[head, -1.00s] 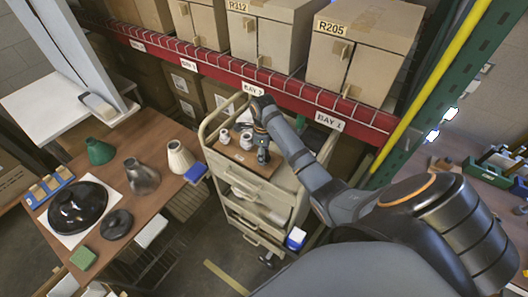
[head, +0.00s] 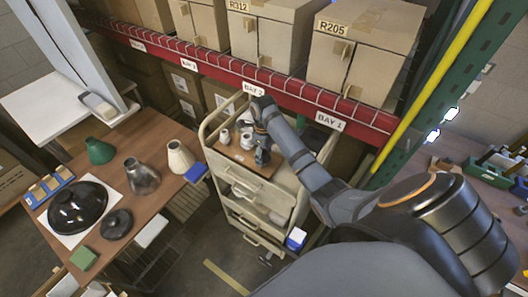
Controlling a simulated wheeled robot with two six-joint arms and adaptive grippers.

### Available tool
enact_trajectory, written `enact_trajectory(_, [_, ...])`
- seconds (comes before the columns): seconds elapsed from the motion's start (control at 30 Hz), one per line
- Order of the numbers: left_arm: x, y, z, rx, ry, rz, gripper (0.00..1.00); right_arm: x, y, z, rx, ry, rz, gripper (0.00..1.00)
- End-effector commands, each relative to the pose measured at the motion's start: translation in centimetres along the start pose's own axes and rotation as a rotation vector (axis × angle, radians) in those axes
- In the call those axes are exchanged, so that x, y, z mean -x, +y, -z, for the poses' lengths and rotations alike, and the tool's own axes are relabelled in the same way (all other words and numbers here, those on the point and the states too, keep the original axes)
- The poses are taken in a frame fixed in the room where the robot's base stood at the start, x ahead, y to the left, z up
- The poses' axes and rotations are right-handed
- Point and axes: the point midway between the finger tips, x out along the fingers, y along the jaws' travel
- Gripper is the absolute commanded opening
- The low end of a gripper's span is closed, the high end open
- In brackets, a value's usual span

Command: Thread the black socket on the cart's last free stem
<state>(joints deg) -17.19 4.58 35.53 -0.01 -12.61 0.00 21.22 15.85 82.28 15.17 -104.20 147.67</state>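The cart (head: 256,190) stands in the middle of the view, with a brown board (head: 235,157) on its top. White sockets (head: 246,141) stand on the board, one (head: 225,136) to the left. My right gripper (head: 262,158) points down over the right part of the board, just right of the white sockets. Its fingers are small and dark, so I cannot tell whether they are open or shut. I cannot make out the black socket or the free stem; the gripper and wrist cover that part of the board. My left gripper is not in view.
A wooden table (head: 120,165) at left holds a black dome shade (head: 77,205), a green shade (head: 100,151), a grey shade (head: 141,177) and a cream shade (head: 180,157). A red-beamed rack (head: 270,85) with boxes stands behind the cart.

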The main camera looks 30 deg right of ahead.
Motion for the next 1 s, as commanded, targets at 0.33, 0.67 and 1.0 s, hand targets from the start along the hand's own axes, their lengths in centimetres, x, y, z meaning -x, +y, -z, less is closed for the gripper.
enact_trajectory(0.33, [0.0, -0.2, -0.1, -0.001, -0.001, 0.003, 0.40, 0.5, -0.1, -0.1, 0.002, -0.004, 0.003, 0.61])
enact_trajectory(0.67, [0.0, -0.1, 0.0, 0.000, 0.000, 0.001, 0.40, 6.1, -0.2, -0.1, 0.001, -0.006, 0.004, 0.61])
enact_trajectory(1.0, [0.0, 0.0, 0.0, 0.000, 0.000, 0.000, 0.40, 7.6, -0.1, 0.0, 0.001, -0.005, 0.002, 0.61])
